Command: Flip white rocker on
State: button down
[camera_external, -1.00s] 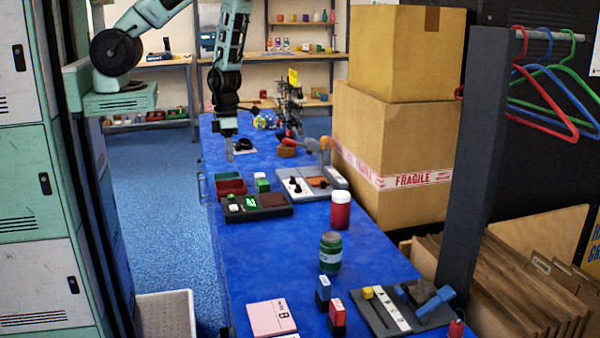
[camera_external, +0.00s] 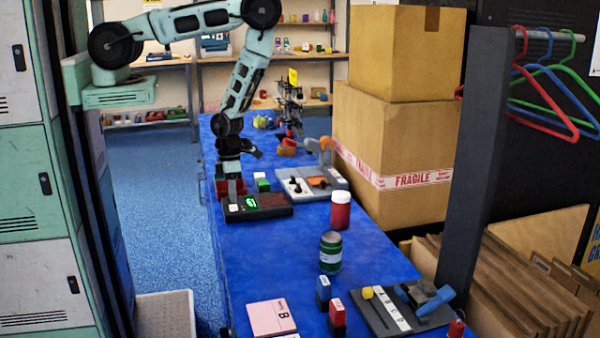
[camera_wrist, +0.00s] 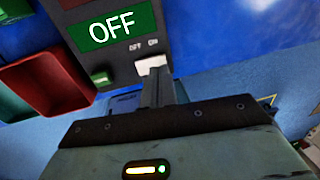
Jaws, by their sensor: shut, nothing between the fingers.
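The white rocker (camera_wrist: 150,65) sits on a dark switch panel, below small OFF and ON labels in the wrist view. The panel (camera_external: 270,211) lies on the blue table and bears a green display (camera_wrist: 116,25) that reads OFF in the wrist view. My gripper (camera_wrist: 158,88) is shut and empty, with its fingertips right at the rocker and partly covering it. I cannot tell whether they touch it. In the external view the rocker (camera_external: 233,208) shows as a small white spot below my gripper (camera_external: 229,190).
A red bin (camera_wrist: 45,80) stands beside the panel. A grey board with knobs (camera_external: 297,187) lies to its right. A red jar (camera_external: 340,211) and a green jar (camera_external: 330,252) stand nearer the front. The blue table between the panel and the front items is clear.

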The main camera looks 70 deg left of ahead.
jog(key=shift+d+f, duration=0.1)
jog(key=shift+f, duration=0.7)
jog(key=shift+f, duration=0.1)
jog(key=shift+s+d+f+y, duration=0.1)
jog(key=shift+f+y, duration=0.05)
jog(key=shift+y, duration=0.15)
jog(key=shift+a, duration=0.9)
jog(key=shift+r, duration=0.25)
